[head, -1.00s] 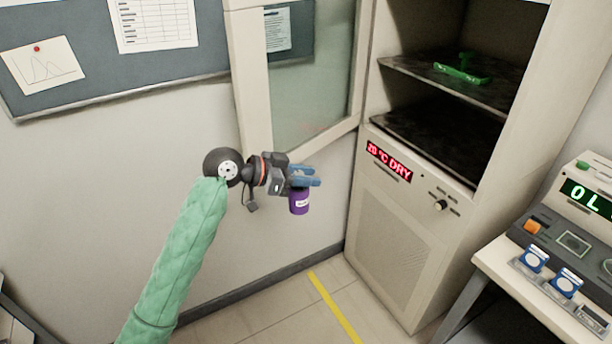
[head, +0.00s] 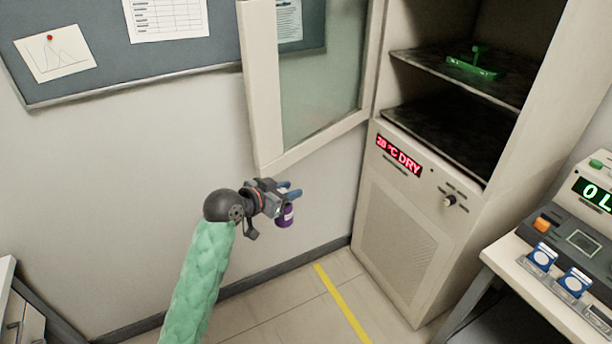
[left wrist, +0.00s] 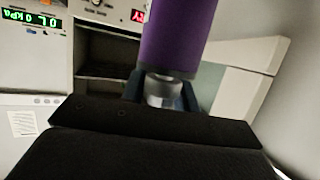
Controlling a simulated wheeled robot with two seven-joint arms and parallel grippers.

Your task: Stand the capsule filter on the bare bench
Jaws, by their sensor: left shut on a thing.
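A purple capsule filter with a white label (head: 286,215) hangs at my left gripper (head: 290,192) in the head view. The blue fingers are shut on its top end. In the left wrist view the purple body (left wrist: 178,35) fills the upper middle, and its pale grey neck (left wrist: 165,90) sits between the fingers of the left gripper (left wrist: 162,95). The filter is held in the air, in front of the wall and below the open cabinet door. My right gripper is not in view. No clearly bare bench top shows under the filter.
The drying cabinet (head: 400,215) stands open at right, with a green object (head: 473,66) on its upper shelf. Its glass door (head: 318,70) swings out leftward above my gripper. An instrument (head: 570,245) stands on a bench at far right. Drawers (head: 28,318) show at lower left.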

